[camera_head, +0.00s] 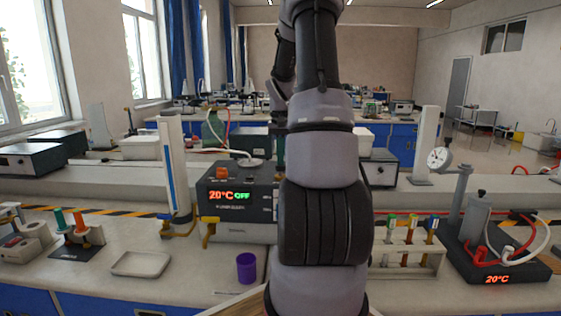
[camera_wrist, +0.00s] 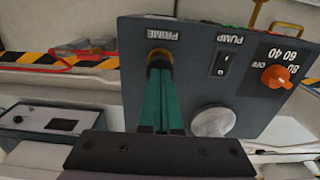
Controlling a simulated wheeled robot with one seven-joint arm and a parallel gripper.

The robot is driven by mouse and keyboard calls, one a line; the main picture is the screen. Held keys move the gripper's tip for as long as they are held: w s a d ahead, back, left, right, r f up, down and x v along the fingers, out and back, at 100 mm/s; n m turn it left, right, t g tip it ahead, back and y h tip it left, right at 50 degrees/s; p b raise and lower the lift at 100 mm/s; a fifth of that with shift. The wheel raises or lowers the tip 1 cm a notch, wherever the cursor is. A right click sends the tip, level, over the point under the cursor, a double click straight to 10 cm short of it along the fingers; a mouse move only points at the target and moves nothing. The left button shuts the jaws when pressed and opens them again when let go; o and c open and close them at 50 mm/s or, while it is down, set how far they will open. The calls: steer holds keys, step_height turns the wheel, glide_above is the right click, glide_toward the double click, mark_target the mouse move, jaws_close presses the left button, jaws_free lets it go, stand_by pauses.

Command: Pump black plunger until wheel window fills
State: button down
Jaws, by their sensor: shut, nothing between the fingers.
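The dark control unit (camera_head: 225,222) stands on the bench with its display reading 20°C OFF. In the wrist view its panel (camera_wrist: 195,85) appears upside down, with PRIME and PUMP labels. My gripper (camera_wrist: 160,70) has its long green fingers shut together, pointing at the PRIME position. A dark plunger top with a brass-coloured collar (camera_wrist: 158,53) shows at the fingertips; whether they touch it I cannot tell. A pale round disc (camera_wrist: 213,122) sits beside the fingers; I cannot tell whether it is the wheel window. My arm hides the plunger in the head view.
The panel also carries a black rocker switch (camera_wrist: 223,64) and an orange knob (camera_wrist: 277,77). A purple cup (camera_head: 246,268), a white tray (camera_head: 141,264) and a test-tube rack (camera_head: 405,262) stand nearby. A heated stand with hoses (camera_head: 497,262) is at the right.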

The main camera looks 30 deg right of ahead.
steer(key=shift+f, duration=0.2)
steer(key=shift+r, duration=1.85)
steer(key=shift+f, duration=0.1)
steer(key=shift+f, duration=1.75)
steer(key=shift+r, duration=1.85)
